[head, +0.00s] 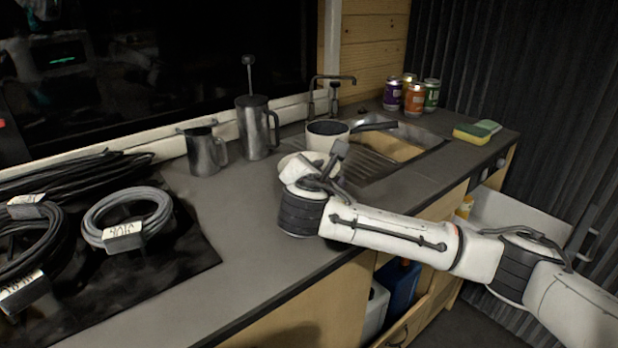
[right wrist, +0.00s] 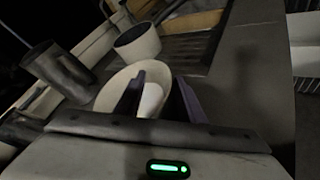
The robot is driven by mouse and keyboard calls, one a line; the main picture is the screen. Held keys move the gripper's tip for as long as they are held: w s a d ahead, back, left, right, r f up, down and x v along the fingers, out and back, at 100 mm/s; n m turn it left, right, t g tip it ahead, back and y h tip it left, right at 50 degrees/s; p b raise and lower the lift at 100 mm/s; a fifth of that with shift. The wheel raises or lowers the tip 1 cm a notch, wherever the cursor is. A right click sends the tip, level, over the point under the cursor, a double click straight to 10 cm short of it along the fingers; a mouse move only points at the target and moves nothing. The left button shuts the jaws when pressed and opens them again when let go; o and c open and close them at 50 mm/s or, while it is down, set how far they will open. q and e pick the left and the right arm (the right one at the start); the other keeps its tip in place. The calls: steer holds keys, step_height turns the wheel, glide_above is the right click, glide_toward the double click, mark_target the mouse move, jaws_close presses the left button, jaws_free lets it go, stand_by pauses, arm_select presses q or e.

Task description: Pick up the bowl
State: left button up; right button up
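The white bowl (right wrist: 114,86) sits on the grey counter beside a white saucepan. In the head view the bowl (head: 286,161) is mostly hidden by my right wrist and gripper. My right gripper (right wrist: 156,92) is over the near side of the bowl, pointing down at it. Its two dark fingers are apart, with part of the bowl's pale wall showing between them. I cannot tell whether either finger touches the bowl. My left gripper is not in view.
The white saucepan (head: 322,140) stands just behind the bowl, its dark handle reaching over the sink (head: 400,150). Metal jugs (head: 257,130) stand to the left. Coiled cables (head: 128,220) lie on the left. Cans (head: 414,99) and a sponge (head: 471,135) are at the back right.

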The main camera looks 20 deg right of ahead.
jaws_close()
